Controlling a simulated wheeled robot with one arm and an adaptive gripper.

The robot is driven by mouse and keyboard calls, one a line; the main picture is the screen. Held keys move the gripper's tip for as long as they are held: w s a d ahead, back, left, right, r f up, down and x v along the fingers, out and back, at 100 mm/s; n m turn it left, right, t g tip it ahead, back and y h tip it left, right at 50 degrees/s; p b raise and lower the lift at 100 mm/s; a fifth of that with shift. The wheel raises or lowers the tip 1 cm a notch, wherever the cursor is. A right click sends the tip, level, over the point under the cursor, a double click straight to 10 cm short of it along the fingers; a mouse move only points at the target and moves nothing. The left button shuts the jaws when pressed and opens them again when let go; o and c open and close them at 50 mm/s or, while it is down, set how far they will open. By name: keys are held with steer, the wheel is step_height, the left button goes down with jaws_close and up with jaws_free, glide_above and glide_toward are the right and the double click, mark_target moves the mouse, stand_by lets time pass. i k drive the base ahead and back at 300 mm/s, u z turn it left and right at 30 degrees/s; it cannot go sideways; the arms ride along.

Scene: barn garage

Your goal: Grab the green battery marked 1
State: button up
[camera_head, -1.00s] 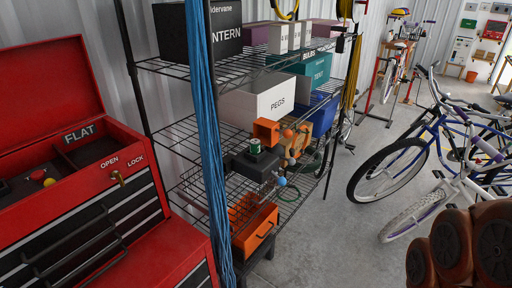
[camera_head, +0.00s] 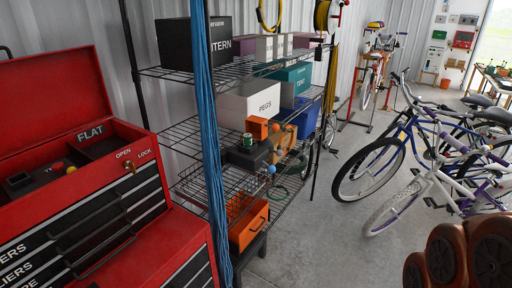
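A small green cylinder (camera_head: 248,139) with a pale band, likely the green battery, stands upright on a dark block (camera_head: 249,154) on the wire shelf rack (camera_head: 190,133). It is too small for me to read any number on it. My gripper is not in view, so its distance from the cylinder and its opening cannot be seen.
An open red toolbox (camera_head: 50,90) stands at left. Blue ropes (camera_head: 211,160) hang before the rack. An orange drawer box (camera_head: 250,229), a PEGS box (camera_head: 251,105) and a blue bin (camera_head: 300,118) are on its shelves. Bicycles (camera_head: 371,165) stand at right. Floor between is clear.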

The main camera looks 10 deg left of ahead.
mark_target(247, 138)
steer(key=z, duration=0.2)
steer(key=i, duration=0.6)
steer(key=u, duration=2.45)
